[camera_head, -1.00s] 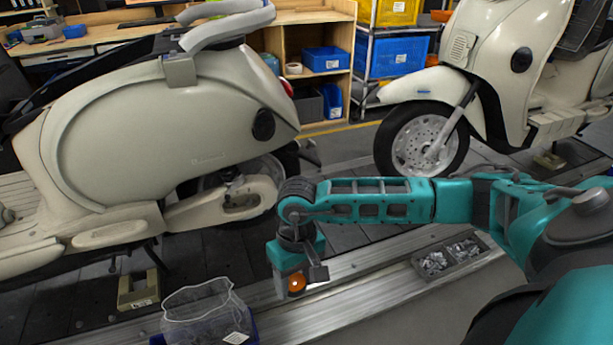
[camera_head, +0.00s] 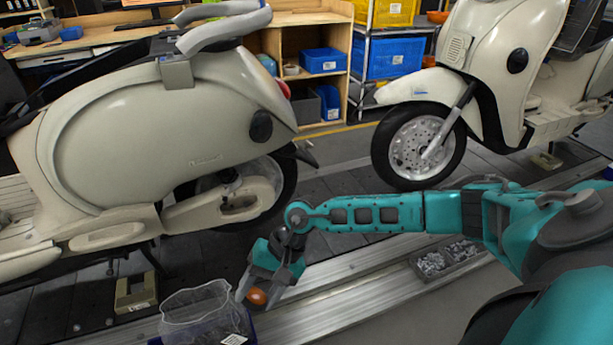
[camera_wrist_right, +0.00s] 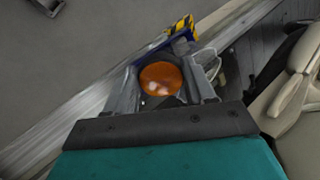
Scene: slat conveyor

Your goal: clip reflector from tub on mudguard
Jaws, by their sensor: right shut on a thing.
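An orange round reflector (camera_head: 257,297) is between the fingers of my right gripper (camera_head: 256,292), which is shut on it. In the right wrist view the reflector (camera_wrist_right: 161,79) shows between the two grey fingers. The tub (camera_head: 203,316), blue with a clear bag in it, is just left of the gripper at the bottom of the head view. The dark mudguard (camera_head: 299,153) sticks out behind the rear wheel of the left cream scooter (camera_head: 170,140), above and right of my gripper. My left gripper is not in view.
A metal rail (camera_head: 340,293) runs along the conveyor edge, with a small parts tray (camera_head: 447,257) set at the right. A second cream scooter (camera_head: 500,60) stands at the upper right. Dark slatted floor lies open between the scooters. Shelves with blue bins (camera_head: 324,60) stand behind.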

